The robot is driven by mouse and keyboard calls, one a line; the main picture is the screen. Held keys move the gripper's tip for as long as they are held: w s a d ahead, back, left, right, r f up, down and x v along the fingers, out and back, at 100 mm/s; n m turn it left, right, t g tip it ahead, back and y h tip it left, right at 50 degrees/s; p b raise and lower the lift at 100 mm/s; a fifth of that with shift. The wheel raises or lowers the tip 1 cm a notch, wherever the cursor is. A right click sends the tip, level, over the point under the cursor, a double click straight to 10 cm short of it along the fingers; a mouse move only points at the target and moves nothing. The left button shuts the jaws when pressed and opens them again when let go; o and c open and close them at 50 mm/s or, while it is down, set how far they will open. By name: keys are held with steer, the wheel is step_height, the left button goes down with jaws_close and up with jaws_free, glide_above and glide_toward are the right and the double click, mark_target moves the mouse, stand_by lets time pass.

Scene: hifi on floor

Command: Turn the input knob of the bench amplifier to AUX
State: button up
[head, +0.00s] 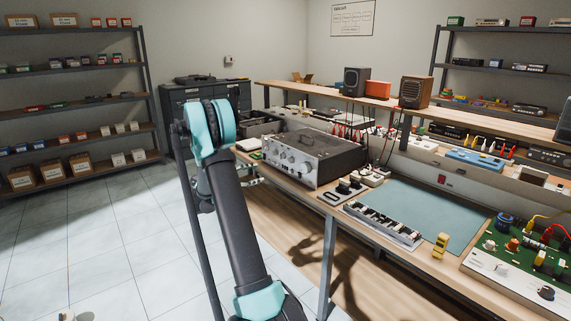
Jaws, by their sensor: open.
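The bench amplifier (330,146) stands on the wooden workbench (330,202), a dark-topped box with a silver front panel (290,163). Several knobs show on the panel, which faces left and toward me. The input knob's setting and the AUX label are too small to read. My arm rises from the bottom and bends at a teal joint left of the amplifier. What appears to be my gripper (250,179) shows small beside the bench edge, left of the amplifier panel, partly hidden behind my arm. It is open and appears apart from the knobs.
A raised shelf with speakers (416,92) runs behind. Shelving stands at left; the tiled floor (110,245) there is mostly clear.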

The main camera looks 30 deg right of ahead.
steer(key=w, duration=0.1)
steer(key=h, duration=0.1)
glide_toward(289, 161)
steer(key=shift+n+g, duration=0.3)
steer(key=shift+n, duration=0.1)
steer(key=d, duration=0.5)
steer(key=w+d, duration=0.1)
steer(key=d, duration=0.2)
jaws_close()
